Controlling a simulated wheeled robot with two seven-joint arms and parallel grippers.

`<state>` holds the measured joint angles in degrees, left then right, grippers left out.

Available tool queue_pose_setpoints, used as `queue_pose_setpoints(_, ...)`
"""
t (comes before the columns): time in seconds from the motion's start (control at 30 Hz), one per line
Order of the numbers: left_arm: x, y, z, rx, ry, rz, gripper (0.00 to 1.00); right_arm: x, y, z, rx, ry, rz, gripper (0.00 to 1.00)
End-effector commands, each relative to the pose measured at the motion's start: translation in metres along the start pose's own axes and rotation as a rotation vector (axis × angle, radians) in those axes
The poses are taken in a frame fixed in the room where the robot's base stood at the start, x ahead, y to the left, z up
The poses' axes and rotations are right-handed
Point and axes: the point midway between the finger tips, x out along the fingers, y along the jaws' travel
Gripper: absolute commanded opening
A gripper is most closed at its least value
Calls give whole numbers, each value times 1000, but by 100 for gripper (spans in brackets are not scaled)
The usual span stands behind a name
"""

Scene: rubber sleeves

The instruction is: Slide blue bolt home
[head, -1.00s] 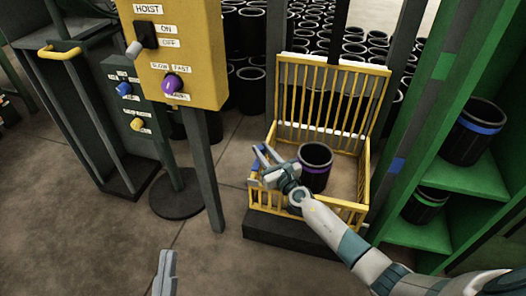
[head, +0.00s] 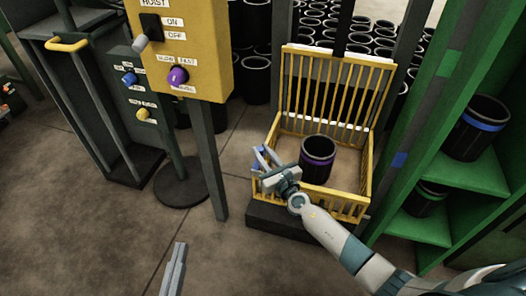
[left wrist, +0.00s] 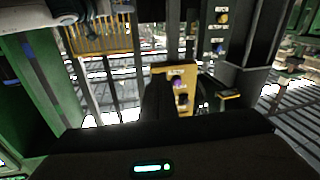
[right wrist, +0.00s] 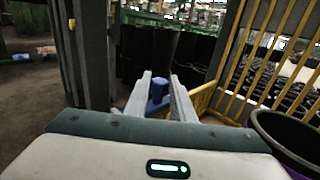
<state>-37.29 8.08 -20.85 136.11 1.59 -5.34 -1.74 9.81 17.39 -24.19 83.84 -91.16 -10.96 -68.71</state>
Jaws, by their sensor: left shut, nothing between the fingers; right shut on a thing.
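The blue bolt (head: 256,165) is at the left side of the yellow cage (head: 350,208); it is mostly hidden by my gripper in the head view. In the right wrist view the bolt's blue knob (right wrist: 157,92) stands between my fingers. My right gripper (head: 262,160) is shut on it, and it also shows in the right wrist view (right wrist: 160,85). A black sleeve with a purple band (head: 318,160) stands upright inside the cage. My left gripper (head: 174,268) is shut and empty, low over the floor, well apart from the cage. How far the bolt is in cannot be told.
A yellow hoist box (head: 205,75) with a lever and purple knob stands on a post left of the cage. A green shelf (head: 425,225) holding sleeves is close on the right. Many black sleeves (head: 312,22) stand behind. The floor at front left is clear.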

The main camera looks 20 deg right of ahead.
Motion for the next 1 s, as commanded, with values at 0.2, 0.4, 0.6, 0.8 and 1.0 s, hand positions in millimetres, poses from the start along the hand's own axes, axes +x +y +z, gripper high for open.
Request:
queue_pose_setpoints(0.2,0,0,0,0,1,0,0,-2,4,-3,1,5,7,41)
queue_pose_setpoints(0.4,0,0,-1,0,2,1,0,-2,3,-2,1,4,5,41)
queue_pose_setpoints(0.6,0,0,1,-2,-11,1,0,-10,2,-2,0,5,4,41)
queue_pose_setpoints(0.8,-1,-6,14,-3,-85,-11,0,-34,2,-2,1,5,6,41)
queue_pose_setpoints(1.0,-2,-8,23,-7,-130,-13,0,-72,2,-3,1,6,5,41)
